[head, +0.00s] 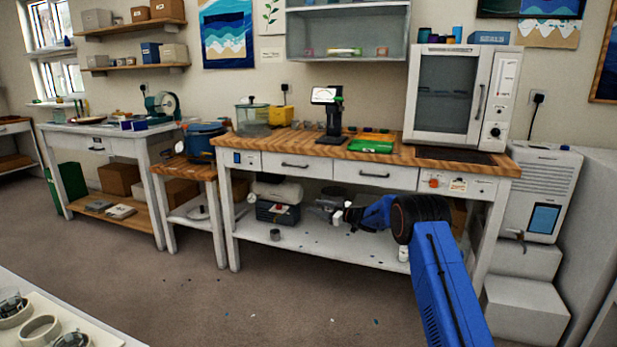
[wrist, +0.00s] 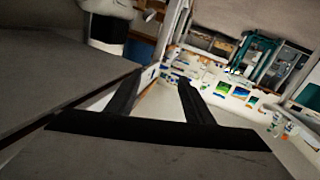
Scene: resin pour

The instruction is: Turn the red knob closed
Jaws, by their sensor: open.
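I cannot pick out the red knob for certain. A small red spot shows on a dark boxy unit (head: 278,213) on the bench's lower shelf, too small to make out. An orange-red round control (head: 433,183) sits on the bench's right front panel. My gripper (head: 328,211) is low in front of the bench, level with the lower shelf and to the right of the dark unit, apart from it. In the wrist view my gripper (wrist: 158,78) shows two dark fingers spread apart with nothing between them. No red knob shows clearly there.
The wooden-topped bench (head: 300,141) carries a large oven-like cabinet (head: 447,90). A small grey cup (head: 275,234) stands on the lower shelf (head: 300,243). A white unit (head: 545,190) stands at the right. The floor (head: 200,285) in front is mostly clear.

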